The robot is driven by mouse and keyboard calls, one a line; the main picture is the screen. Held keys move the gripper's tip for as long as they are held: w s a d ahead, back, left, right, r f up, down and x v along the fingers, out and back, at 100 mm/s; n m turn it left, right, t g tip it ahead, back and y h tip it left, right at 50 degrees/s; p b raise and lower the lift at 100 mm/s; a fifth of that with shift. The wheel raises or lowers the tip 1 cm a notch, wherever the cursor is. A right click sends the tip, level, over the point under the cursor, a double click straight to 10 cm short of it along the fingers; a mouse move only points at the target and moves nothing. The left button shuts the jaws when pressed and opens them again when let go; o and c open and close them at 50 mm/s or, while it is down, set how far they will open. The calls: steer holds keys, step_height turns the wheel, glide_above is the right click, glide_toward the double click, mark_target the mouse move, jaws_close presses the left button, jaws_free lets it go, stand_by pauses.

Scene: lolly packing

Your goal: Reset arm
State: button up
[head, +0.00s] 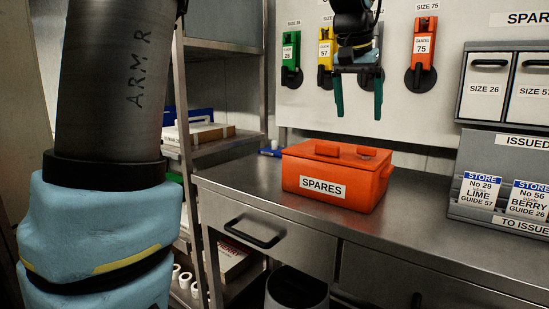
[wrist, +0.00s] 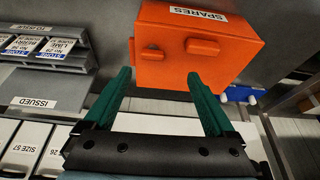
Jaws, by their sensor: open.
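My gripper (head: 358,97) hangs in the air above and behind the orange box in the head view, fingers pointing down. Its two green fingers are apart and nothing is between them. The wrist view also shows the open gripper (wrist: 160,90), with the orange SPARES box (wrist: 200,50) beyond the fingertips. In the head view the orange SPARES box (head: 320,187) stands on the steel counter with its lid on. My gripper is apart from it. My dark upper arm marked ARM R fills the left of the head view.
Green (head: 291,58), yellow (head: 326,55) and red (head: 423,55) guides hang on the back wall. An ISSUED rack (head: 490,215) with store cards stands at right below SIZE bins (head: 484,88). A steel shelf unit (head: 182,110) stands at left. The counter (head: 430,235) is clear before the rack.

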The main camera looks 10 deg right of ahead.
steer(key=w+a+f+n+y+p, duration=0.1)
steer(key=a+f+n+p, duration=0.1)
steer(key=a+f, duration=0.55)
steer(key=w+a+f+n+y+p, duration=0.15)
steer(key=a+f, duration=0.35)
steer(key=a, duration=0.6)
steer(key=s+a+f+n+g+p, duration=0.1)
steer(key=s+a+f, duration=0.3)
steer(key=a, duration=0.3)
steer(key=s+a+f+n+p, duration=0.2)
steer(key=s+a+f, duration=0.3)
steer(key=s+a, duration=0.1)
steer(key=shift+s+a+g, duration=0.3)
steer(key=shift+a+g, duration=0.1)
steer(key=shift+n, duration=0.25)
